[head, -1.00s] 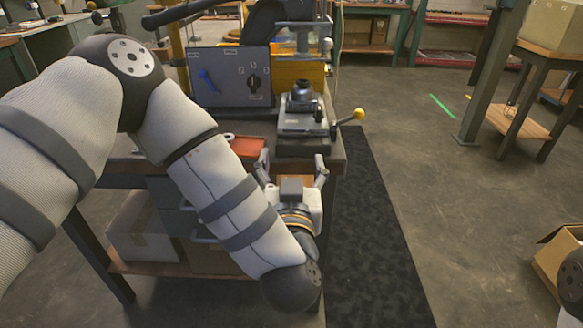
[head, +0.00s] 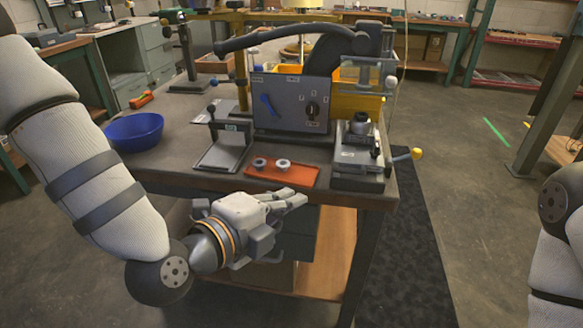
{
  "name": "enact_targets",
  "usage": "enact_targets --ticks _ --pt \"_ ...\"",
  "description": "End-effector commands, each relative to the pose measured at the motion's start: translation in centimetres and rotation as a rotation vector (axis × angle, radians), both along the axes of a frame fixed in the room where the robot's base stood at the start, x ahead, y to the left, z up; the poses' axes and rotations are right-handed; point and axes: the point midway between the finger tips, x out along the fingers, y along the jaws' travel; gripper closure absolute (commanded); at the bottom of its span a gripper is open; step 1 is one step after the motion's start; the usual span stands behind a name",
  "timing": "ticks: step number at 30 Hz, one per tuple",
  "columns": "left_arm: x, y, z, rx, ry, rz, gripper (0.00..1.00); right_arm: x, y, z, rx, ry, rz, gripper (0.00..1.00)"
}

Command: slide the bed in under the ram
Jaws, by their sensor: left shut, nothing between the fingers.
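The bed (head: 350,171) appears to be the grey slab at the table's front right corner, with a dark round part (head: 359,124) upright on it. A lever with a yellow ball knob (head: 415,153) sticks out to its right. Behind stands the press, with a grey control panel (head: 290,104) and a dark upper body (head: 343,47); I cannot make out the ram's lower end. The bed sits in front of the press's right side. My left gripper (head: 296,199) is shut and empty, in front of the table edge, left of and nearer than the bed. My right gripper is out of view.
A red tray (head: 282,177) with two small parts lies left of the bed. A grey angled fixture (head: 226,141) and a blue bowl (head: 133,131) stand farther left on the table (head: 178,177). My right arm shows at the right edge. Floor right of the table is clear.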

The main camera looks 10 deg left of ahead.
Motion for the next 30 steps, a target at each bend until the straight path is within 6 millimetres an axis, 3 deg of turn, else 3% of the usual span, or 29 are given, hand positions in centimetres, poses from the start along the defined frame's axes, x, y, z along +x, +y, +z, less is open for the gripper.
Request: enact_targets --ticks 5,17,24,30 --pt "0.9 -0.8 -1.1 0.043 -0.002 -0.034 1.00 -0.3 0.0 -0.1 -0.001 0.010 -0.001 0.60" --pt "8.3 -4.6 -4.3 0.038 0.008 -0.027 1.00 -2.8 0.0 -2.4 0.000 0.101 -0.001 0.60" --pt "11.2 -6.2 -3.6 0.038 0.000 -0.028 1.00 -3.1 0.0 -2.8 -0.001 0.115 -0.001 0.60" --pt "11.7 -6.5 -3.4 0.039 -0.002 -0.028 1.00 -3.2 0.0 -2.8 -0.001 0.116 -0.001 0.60"
